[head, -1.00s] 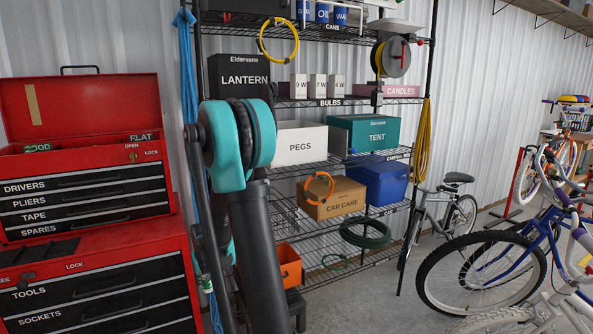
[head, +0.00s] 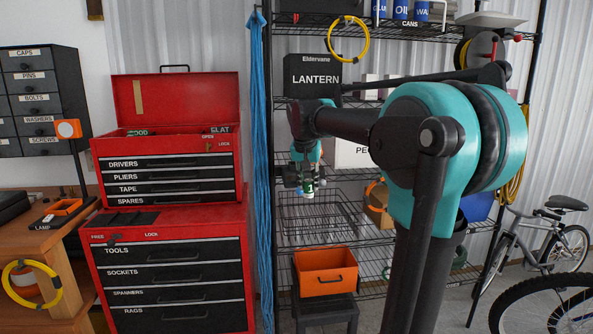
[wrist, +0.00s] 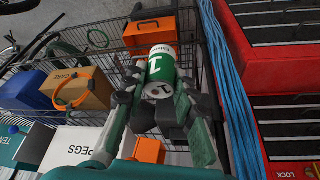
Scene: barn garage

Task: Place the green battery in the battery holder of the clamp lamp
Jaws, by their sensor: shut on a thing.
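My gripper (head: 305,178) is shut on the green battery (head: 308,188), a green and white cylinder held in front of the wire shelves. In the wrist view the battery (wrist: 161,66) sits between the fingers of the gripper (wrist: 163,98), with one end towards the camera. The clamp lamp (head: 69,130) has an orange head on a dark stem at the far left. Below it on the wooden bench is an orange holder (head: 66,207) beside a label reading LAMP. My gripper is well to the right of both. Whether the holder has anything inside is too small to tell.
A red tool chest (head: 175,255) stands between the bench (head: 82,217) and the shelves. A blue rope (head: 262,190) hangs at the shelf's left edge. An orange bin (head: 325,274) stands on a dark stool. Bicycles (head: 540,245) are at the right.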

